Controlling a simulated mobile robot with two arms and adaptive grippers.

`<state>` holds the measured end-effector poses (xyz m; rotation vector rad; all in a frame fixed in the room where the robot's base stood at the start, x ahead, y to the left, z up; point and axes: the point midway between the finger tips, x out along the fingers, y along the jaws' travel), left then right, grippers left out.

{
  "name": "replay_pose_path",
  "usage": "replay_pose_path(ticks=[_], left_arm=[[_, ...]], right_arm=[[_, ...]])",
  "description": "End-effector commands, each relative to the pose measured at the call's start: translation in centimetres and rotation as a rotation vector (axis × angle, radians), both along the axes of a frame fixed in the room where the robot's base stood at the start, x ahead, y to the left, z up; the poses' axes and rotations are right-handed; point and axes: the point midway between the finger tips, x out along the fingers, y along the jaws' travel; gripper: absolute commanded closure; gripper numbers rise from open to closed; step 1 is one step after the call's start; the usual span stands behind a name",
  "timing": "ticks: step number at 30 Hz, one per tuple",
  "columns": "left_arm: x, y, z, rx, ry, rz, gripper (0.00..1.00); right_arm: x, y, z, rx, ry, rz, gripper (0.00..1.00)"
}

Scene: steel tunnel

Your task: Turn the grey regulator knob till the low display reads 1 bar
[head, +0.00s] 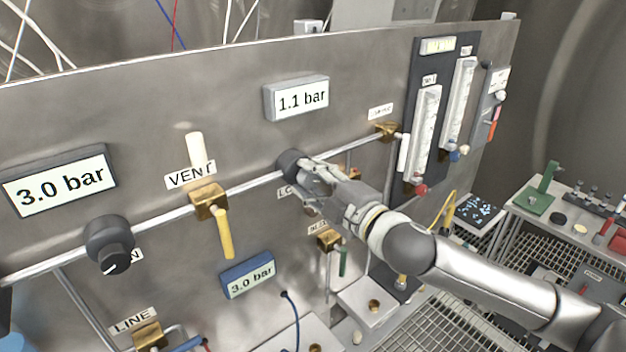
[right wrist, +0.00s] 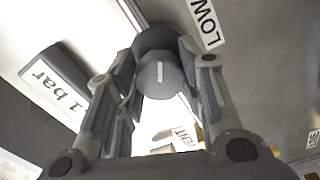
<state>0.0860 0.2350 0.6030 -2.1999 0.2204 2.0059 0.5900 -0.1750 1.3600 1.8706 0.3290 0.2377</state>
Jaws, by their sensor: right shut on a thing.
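The grey regulator knob (head: 290,160) sits on the pipe of the steel panel, below the low display (head: 298,98), which reads 1.1 bar. My right gripper (head: 313,172) reaches it from the right and is shut on it, covering most of the knob in the head view. In the right wrist view the knob (right wrist: 161,76) shows a white mark between the two fingers of my right gripper (right wrist: 160,72). The LOW label (right wrist: 207,22) is beside it there, and the display (right wrist: 55,88) is partly cut off. My left gripper is not in view.
A black knob (head: 110,243) and a display reading 3.0 bar (head: 58,181) are at left. The VENT valve has a yellow handle (head: 225,233). A blue display (head: 248,275) reads 3.0 bar. Flow tubes (head: 426,130) stand right of my gripper. A bench (head: 570,205) is at far right.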

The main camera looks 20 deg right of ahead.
Motion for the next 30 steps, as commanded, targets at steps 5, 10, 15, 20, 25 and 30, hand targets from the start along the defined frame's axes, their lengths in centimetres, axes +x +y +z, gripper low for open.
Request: replay_pose_path(ticks=[5, 10, 15, 20, 25, 30], left_arm=[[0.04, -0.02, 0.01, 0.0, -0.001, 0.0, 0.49], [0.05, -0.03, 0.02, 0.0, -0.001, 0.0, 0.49], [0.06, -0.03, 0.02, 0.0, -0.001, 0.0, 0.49], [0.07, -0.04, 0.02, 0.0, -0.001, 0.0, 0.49], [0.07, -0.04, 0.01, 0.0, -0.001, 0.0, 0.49], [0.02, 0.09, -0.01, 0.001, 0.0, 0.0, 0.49]], right_arm=[[0.03, -0.05, 0.03, -0.018, -0.007, -0.001, 0.88], [0.03, -0.05, 0.04, -0.019, -0.007, -0.001, 0.88], [0.03, -0.05, 0.04, -0.018, -0.007, -0.001, 0.88], [0.03, -0.04, 0.05, -0.018, -0.007, -0.001, 0.45], [0.02, -0.03, 0.03, -0.017, -0.007, -0.001, 0.42], [-0.05, -0.04, 0.02, -0.017, -0.006, 0.0, 0.42]])
